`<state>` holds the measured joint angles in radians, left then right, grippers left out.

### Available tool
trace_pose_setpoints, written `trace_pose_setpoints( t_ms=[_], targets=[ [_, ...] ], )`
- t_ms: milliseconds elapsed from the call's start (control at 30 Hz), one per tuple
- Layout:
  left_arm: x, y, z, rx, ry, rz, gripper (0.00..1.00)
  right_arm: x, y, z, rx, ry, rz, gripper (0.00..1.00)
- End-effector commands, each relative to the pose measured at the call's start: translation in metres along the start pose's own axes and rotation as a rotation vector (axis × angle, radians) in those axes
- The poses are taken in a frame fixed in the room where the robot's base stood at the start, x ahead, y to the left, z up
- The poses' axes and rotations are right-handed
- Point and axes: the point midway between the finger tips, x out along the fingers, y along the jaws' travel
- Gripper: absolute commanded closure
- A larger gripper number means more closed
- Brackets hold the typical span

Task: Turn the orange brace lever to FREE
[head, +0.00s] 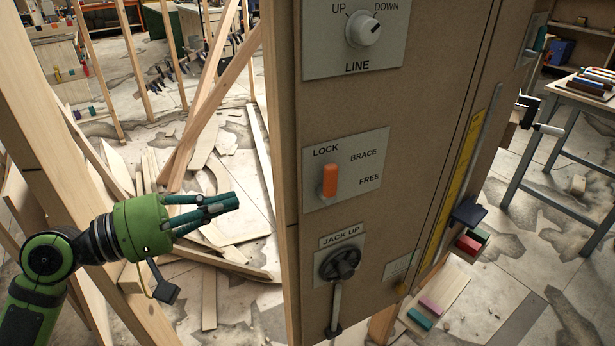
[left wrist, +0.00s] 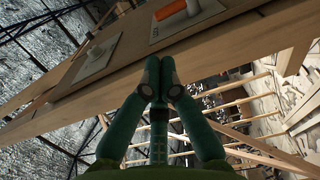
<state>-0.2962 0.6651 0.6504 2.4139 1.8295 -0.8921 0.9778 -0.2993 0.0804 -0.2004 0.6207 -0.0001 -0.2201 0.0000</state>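The orange brace lever (head: 330,180) stands upright on a pale plate (head: 370,192), its upper end under the word LOCK. FREE is printed at the plate's lower right. In the left wrist view the lever (left wrist: 172,9) shows at the top edge, partly cut off. My left gripper (head: 236,201) is left of the panel and lower than the lever, apart from it, fingers pointing right. Its green fingertips (left wrist: 160,76) are together with nothing between them. My right gripper is in neither view.
The brown panel (head: 420,120) also carries a LINE knob (head: 363,29) above and a black JACK UP crank (head: 340,264) below. A wooden post (head: 275,130) edges the panel on the left. Timber studs (head: 40,150) stand near my left arm. A bench (head: 575,95) is at right.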

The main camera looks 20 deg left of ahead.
Motion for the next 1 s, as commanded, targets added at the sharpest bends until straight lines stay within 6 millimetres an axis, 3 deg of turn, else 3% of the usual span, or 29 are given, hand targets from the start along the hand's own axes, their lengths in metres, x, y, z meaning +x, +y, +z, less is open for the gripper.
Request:
trace_pose_setpoints(
  t_ms=[267, 800, 1000],
  targets=[
    [0.018, 0.003, -0.001, -0.001, -0.001, 0.001, 1.00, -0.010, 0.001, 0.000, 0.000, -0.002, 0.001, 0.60],
    [0.112, 0.006, -0.001, -0.002, 0.002, 0.004, 1.00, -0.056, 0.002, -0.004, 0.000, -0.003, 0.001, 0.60],
    [0.135, 0.002, -0.001, -0.002, 0.002, 0.002, 1.00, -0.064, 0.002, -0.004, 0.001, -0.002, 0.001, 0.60]
  ],
)
